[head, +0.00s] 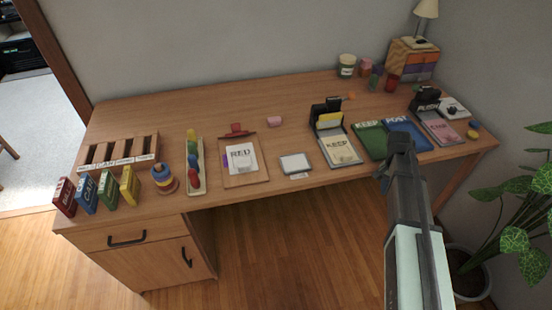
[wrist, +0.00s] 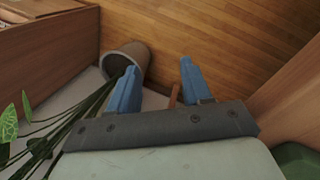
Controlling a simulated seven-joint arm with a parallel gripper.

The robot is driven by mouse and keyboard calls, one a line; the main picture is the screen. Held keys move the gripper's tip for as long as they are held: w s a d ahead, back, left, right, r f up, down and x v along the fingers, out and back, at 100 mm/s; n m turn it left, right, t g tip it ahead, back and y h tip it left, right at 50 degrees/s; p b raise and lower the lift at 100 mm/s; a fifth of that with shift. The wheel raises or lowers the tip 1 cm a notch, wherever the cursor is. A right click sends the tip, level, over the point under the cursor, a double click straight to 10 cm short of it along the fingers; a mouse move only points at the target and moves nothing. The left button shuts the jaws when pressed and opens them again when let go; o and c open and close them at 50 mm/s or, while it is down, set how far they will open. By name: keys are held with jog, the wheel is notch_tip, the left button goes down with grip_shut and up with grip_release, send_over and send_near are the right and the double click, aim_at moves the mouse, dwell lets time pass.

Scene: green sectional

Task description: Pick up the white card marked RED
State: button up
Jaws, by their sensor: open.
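The white card marked RED (head: 242,159) lies on a wooden clipboard-like tray (head: 256,179) with a red clip at its top, left of the desk's middle in the head view. My gripper (head: 401,142) shows at the right, over the desk's front edge near the green and blue pads, well to the right of the card. In the wrist view my gripper (wrist: 160,85) is open and empty, its blue fingers apart above the floor. The card is not in the wrist view.
The wooden desk (head: 285,102) has a clear back middle. A KEEP pad (head: 341,149) lies farther right. A potted plant (head: 520,200) stands at the right.

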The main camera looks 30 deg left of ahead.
jog(key=w+a+r+t, duration=0.1)
jog(key=w+a+r, duration=0.35)
jog(key=r, duration=0.45)
notch_tip(320, 180, up, 11)
jog(key=m+y, duration=0.3)
jog(key=m, duration=0.3)
send_over(241, 166)
jog(key=shift+f, duration=6.25)
grip_shut()
